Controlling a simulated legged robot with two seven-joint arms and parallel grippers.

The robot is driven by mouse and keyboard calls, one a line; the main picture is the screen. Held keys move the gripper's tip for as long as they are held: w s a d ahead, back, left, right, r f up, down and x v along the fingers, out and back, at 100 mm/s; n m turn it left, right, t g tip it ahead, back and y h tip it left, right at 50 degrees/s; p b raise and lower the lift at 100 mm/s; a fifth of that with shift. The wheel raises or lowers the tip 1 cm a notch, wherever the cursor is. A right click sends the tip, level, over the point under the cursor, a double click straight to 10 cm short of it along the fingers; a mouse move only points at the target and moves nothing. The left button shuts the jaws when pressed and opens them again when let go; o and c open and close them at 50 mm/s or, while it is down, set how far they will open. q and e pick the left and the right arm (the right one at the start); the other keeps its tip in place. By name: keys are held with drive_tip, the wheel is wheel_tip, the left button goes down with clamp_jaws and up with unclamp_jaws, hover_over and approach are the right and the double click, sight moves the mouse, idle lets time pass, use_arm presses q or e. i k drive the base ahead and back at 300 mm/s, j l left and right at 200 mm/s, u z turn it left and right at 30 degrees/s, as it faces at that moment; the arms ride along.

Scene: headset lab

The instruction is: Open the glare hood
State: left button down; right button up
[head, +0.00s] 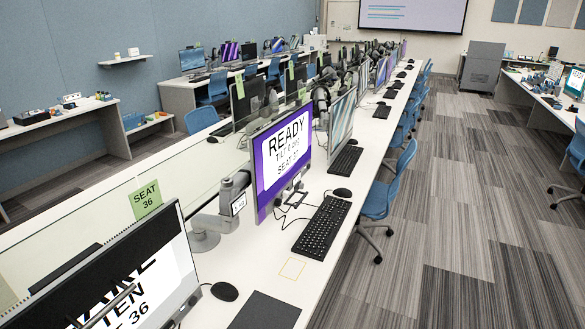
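A large monitor (172,259) stands at the lower left, cut off by the picture's edge. Its dark face carries a white panel with partly covered black text ending in "36". A thin grey bar (108,304) crosses in front of that text, and I cannot tell what it belongs to. A green "SEAT 36" sign (146,199) stands behind this monitor. Neither of my grippers is in view.
A purple-framed "READY" monitor (283,152) stands farther along the long white desk (330,215), with a keyboard (324,228) before it. A mouse (224,291) and dark mat (265,312) lie nearer. A blue chair (388,195) stands alongside; the carpeted aisle (460,215) is clear.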

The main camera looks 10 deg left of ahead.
sight(61, 307)
drive_tip(key=u, duration=1.1)
